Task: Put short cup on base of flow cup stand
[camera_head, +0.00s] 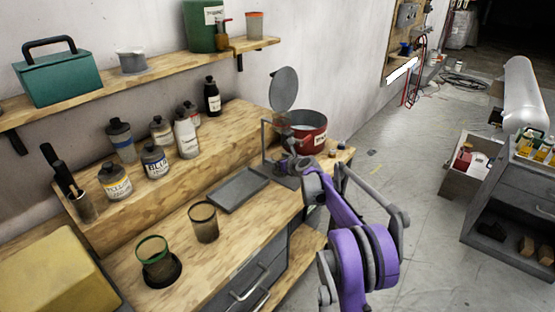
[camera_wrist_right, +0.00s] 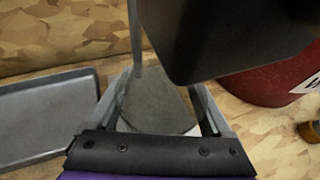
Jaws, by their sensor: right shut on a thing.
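The flow cup stand (camera_head: 264,138), a thin grey frame with an upright rod, stands at the right end of the wooden bench. The rod (camera_wrist_right: 135,38) also shows in the right wrist view. My right gripper (camera_head: 290,165) is low at the stand, partly hidden by its own arm. In the right wrist view its two fingers (camera_wrist_right: 162,105) are closed around a greyish, see-through round piece (camera_wrist_right: 155,100), which looks like the short cup. I cannot tell whether its bottom touches the stand's base. My left gripper is out of view.
A red pot (camera_head: 307,138) stands just behind the stand. A grey tray (camera_head: 238,190) lies left of it. A brown cup (camera_head: 204,224) and a green-rimmed cup (camera_head: 153,256) stand nearer on the bench. A dark body (camera_wrist_right: 225,40) overhangs the gripper closely.

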